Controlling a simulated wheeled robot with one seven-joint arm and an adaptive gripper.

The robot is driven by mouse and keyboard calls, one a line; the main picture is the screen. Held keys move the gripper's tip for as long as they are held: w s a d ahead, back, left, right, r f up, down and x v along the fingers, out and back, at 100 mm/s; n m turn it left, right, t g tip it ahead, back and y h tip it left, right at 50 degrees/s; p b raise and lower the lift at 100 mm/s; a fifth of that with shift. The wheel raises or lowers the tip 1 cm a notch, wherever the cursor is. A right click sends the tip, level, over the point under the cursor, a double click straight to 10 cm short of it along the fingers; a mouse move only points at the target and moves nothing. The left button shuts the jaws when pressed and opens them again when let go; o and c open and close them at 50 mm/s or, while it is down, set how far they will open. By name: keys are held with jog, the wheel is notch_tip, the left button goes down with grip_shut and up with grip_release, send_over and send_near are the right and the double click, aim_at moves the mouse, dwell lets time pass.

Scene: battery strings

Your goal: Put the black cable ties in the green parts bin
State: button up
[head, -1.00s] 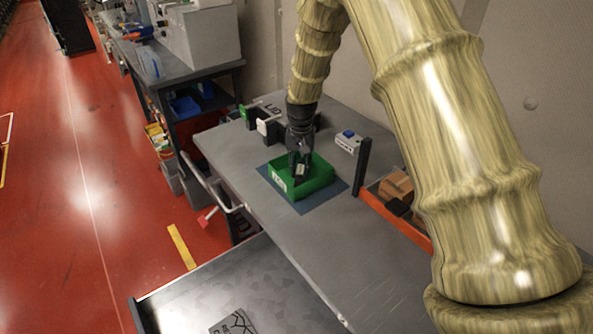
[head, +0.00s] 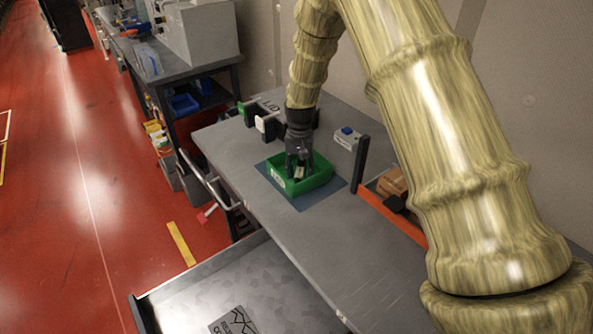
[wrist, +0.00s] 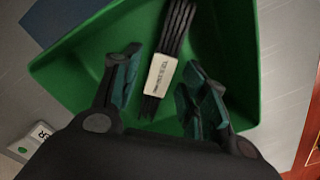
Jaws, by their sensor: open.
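The green parts bin (head: 318,178) stands on a blue mat (head: 322,199) on the grey bench. In the wrist view the bin (wrist: 235,40) fills most of the picture. The black cable ties (wrist: 178,28), a bundle with a white label band (wrist: 160,76), are inside the bin's outline, between my fingers but apart from both. My gripper (head: 299,174) points down into the bin. In the wrist view my gripper (wrist: 160,88) is open, with a gap on each side of the bundle. How firmly the ties rest on the bin floor I cannot tell.
An orange-red tray (head: 398,216) with brown boxes lies to the right, beside a dark upright post (head: 360,164). A small grey box with a blue button (head: 347,138) stands behind the bin. The bench front (head: 330,262) is clear.

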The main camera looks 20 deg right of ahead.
aim_at(299, 172)
notch_tip(299, 172, up, 12)
jog(key=b, duration=0.3)
dwell(0.3)
